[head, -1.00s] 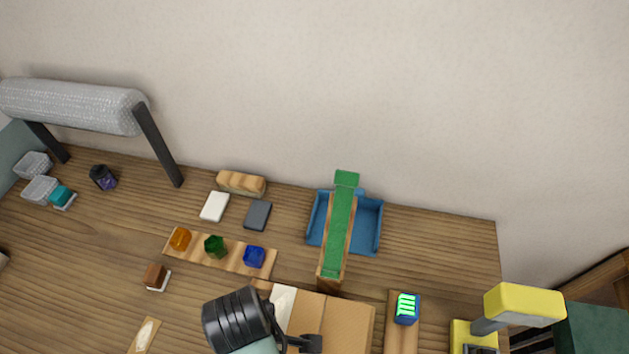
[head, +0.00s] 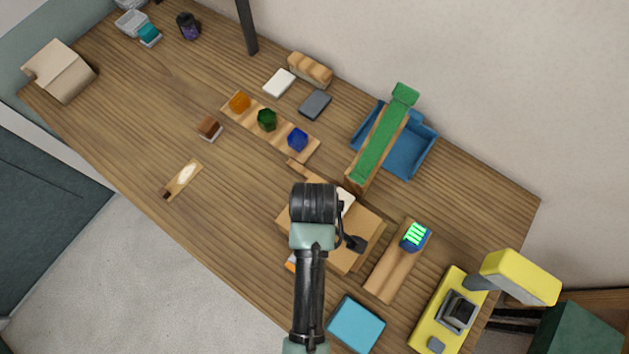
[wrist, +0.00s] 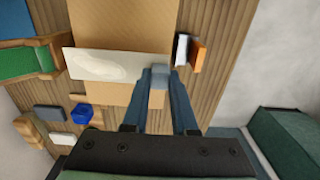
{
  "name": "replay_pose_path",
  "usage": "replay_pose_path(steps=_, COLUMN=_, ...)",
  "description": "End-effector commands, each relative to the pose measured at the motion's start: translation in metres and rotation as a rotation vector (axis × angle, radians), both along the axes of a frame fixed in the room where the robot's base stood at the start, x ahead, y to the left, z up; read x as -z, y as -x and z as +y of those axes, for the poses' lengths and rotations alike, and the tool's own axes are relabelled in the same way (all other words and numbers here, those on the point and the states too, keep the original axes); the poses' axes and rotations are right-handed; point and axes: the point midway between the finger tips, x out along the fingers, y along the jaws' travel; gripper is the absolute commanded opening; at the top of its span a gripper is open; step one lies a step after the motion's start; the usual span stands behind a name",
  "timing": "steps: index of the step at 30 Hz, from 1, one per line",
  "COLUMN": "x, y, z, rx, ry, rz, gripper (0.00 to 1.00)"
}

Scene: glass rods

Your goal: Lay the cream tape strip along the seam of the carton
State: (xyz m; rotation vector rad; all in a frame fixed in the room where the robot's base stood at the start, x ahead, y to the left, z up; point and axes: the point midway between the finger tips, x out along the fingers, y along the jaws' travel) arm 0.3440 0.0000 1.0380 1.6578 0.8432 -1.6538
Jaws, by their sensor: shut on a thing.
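The brown carton (head: 368,228) sits near the table's front edge, partly hidden by my arm in the head view; it fills the top middle of the wrist view (wrist: 125,25). The cream tape strip (wrist: 100,64) stretches across the carton in the wrist view, its left end just past the carton's edge. A bit of it shows beside my arm in the head view (head: 346,199). My gripper (wrist: 159,75) is shut on the strip's right end. I cannot tell whether the strip touches the carton. The seam is not clearly visible.
A green-topped ramp (head: 381,142) and blue tray (head: 412,158) stand behind the carton. A wooden block (head: 393,275) with a green-striped blue cube (head: 415,237) is to its right, with a yellow machine (head: 440,310) beyond. A teal box (head: 356,323) lies in front.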

Motion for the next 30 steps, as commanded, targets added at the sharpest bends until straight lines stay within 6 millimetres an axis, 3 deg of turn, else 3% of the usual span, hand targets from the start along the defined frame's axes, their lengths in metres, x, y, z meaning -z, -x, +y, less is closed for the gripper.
replay_pose_path(steps=6, x=0.027, y=0.001, z=0.0, rx=0.0, ry=0.0, rz=0.003, gripper=0.0)
replay_pose_path(steps=19, x=0.035, y=0.0, z=0.0, rx=-0.001, ry=0.0, rz=0.0, gripper=0.0)
replay_pose_path(steps=20, x=0.034, y=0.0, z=0.0, rx=-0.001, ry=0.0, rz=0.0, gripper=0.31)
replay_pose_path(steps=24, x=0.034, y=0.0, z=0.0, rx=0.0, ry=0.0, rz=0.0, gripper=0.56)
replay_pose_path(steps=30, x=0.034, y=0.0, z=0.0, rx=0.0, ry=0.0, rz=0.0, gripper=0.56)
